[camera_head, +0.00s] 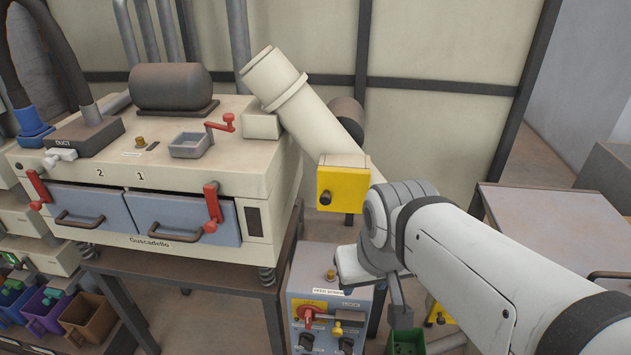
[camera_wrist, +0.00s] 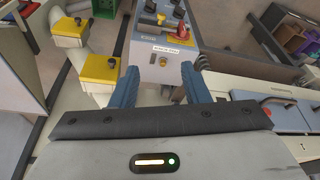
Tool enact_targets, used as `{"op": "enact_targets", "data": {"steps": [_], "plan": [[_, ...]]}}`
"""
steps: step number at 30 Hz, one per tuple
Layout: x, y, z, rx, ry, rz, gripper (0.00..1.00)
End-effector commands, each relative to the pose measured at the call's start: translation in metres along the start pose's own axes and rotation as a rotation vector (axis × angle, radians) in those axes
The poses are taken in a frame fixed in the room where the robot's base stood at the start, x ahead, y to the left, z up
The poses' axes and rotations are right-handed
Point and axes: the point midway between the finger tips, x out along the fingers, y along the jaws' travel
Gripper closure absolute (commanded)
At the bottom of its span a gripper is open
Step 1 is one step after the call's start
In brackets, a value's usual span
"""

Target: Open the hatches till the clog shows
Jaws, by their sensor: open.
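A yellow hatch (camera_head: 343,185) with a black knob sits on the slanted cream pipe (camera_head: 308,112) and looks shut. A second yellow hatch (camera_head: 437,312) shows low down, partly behind my arm. In the wrist view two yellow hatches, (camera_wrist: 100,68) and (camera_wrist: 70,25), sit on cream pipework left of the fingers, both with their covers on. No clog is visible; the pipe insides are hidden. My gripper (camera_wrist: 159,70) is open and empty, its blue fingers pointing toward the control box (camera_wrist: 165,42). In the head view my arm hides most of it.
The cream sifter (camera_head: 150,165) on a dark stand has two blue-grey drawers and red clamps. The control box (camera_head: 325,295) with a red switch stands below. Coloured bins (camera_head: 40,312) are at left; a grey-topped table (camera_head: 545,225) is at right.

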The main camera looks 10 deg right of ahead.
Motion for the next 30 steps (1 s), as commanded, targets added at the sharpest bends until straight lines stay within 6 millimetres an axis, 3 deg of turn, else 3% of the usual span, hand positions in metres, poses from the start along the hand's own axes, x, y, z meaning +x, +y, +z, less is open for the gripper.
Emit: {"op": "enact_targets", "data": {"steps": [5,9,13,17,20,23,27,30], "plan": [[0.024,-0.02,0.003,0.057,-0.031,-0.099,0.52],[0.058,-0.047,-0.003,0.184,-0.06,-0.297,0.52],[0.083,-0.07,-0.025,0.333,-0.042,-0.521,0.52],[0.101,-0.079,-0.061,0.489,0.031,-0.734,0.52],[0.112,-0.073,-0.094,0.615,0.123,-0.885,0.52],[0.12,-0.054,-0.127,0.738,0.243,-1.014,0.52],[0.129,-0.017,-0.165,0.888,0.417,-1.136,0.52],[0.131,0.008,-0.182,0.963,0.52,-1.187,0.52]]}}
